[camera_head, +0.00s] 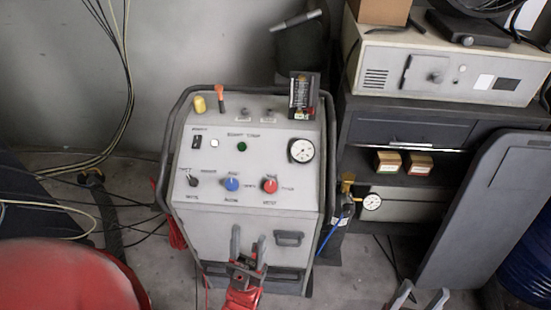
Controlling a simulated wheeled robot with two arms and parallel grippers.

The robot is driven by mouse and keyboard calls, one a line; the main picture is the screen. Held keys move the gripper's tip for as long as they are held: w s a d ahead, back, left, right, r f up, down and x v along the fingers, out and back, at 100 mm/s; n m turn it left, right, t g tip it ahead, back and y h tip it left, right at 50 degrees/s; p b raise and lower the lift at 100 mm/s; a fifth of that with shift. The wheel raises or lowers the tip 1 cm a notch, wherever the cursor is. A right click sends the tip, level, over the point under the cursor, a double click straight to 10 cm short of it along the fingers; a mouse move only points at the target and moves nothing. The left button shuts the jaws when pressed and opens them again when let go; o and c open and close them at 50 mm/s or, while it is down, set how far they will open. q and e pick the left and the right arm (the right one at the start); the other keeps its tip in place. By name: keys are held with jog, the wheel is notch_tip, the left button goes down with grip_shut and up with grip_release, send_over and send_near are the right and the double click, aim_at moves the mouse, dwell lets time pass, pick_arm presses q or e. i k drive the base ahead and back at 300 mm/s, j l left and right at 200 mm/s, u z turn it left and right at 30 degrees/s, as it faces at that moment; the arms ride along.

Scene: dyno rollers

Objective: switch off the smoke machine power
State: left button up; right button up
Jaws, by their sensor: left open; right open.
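The smoke machine (240,205) is a grey cabinet with a dark tube frame, standing on the floor in the middle of the head view. Its sloped panel has a small dark switch (197,141) and a white one (214,143) at the upper left. A green button (242,147), dark knob (193,180), blue knob (232,184) and red knob (270,185) are also on it. The labels are too small to read. My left gripper (248,244) is open and empty in front of the cabinet's lower front, below the panel. My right gripper (418,297) is open and empty at the bottom edge.
A gauge (301,150) and black meter (304,95) are at the panel's right. A shelf unit (410,130) with a beige device (440,68) stands to the right. A dark flat panel (490,205) leans there. Cables (126,65) hang at the left.

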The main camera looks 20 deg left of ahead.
aim_at(197, 139)
jog(key=j+z, duration=0.15)
jog(key=j, duration=0.35)
jog(key=k+j+z, duration=0.1)
jog(key=j, duration=0.4)
jog(key=k+j+z, duration=0.15)
jog(key=j, duration=0.35)
jog(key=k+j+z, duration=0.1)
jog(key=j, duration=0.4)
jog(key=k+j+z, duration=0.15)
jog(key=j, duration=0.35)
jog(key=k+j+z, duration=0.1)
jog(key=k+j, duration=0.15)
jog(key=j, duration=0.2)
jog(key=k+j+z, duration=0.15)
jog(key=j, duration=0.25)
jog(key=k+j+z, duration=0.1)
jog(key=k+j, duration=0.15)
jog(key=j, duration=0.2)
